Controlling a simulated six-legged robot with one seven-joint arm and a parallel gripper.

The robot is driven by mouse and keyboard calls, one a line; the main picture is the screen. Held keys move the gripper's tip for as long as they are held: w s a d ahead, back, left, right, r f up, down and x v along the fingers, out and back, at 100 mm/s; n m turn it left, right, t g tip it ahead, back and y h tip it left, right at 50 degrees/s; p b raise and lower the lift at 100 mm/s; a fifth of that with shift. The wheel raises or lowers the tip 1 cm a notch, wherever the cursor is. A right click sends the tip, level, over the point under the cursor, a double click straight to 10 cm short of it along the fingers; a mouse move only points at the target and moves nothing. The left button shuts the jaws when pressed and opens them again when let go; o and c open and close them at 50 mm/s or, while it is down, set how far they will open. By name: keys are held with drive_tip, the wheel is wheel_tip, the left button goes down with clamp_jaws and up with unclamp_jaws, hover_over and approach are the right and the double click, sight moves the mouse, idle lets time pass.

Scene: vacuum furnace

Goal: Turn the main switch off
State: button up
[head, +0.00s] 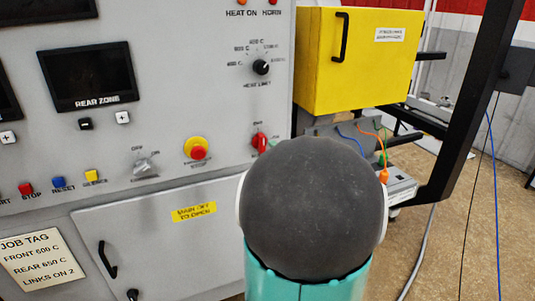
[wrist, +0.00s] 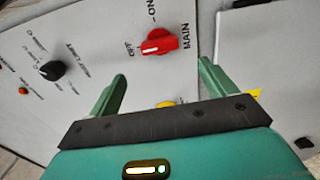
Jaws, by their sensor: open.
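The main switch is a red knob (wrist: 155,43) on the grey panel in the wrist view, with the labels ON, OFF and MAIN around it. The white mark on the knob lies at its left end and faces the OFF label. The switch also shows in the head view (head: 259,141), upright, just left of my arm. My gripper (wrist: 162,71) is open and empty, its green fingers spread. The knob appears beyond the fingertips, between their lines and apart from them. In the head view my arm's dark round joint hides the gripper.
A yellow-and-red emergency button (head: 196,149) sits left of the switch. The heat-limit knob (head: 261,67) is above it. A yellow box (head: 357,60) and black frame stand at right. The cabinet door (head: 150,240) below is closed, with a black handle (head: 107,259).

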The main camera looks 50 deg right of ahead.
drive_tip(key=v, duration=0.4)
drive_tip(key=shift+s, duration=0.1)
idle(0.4)
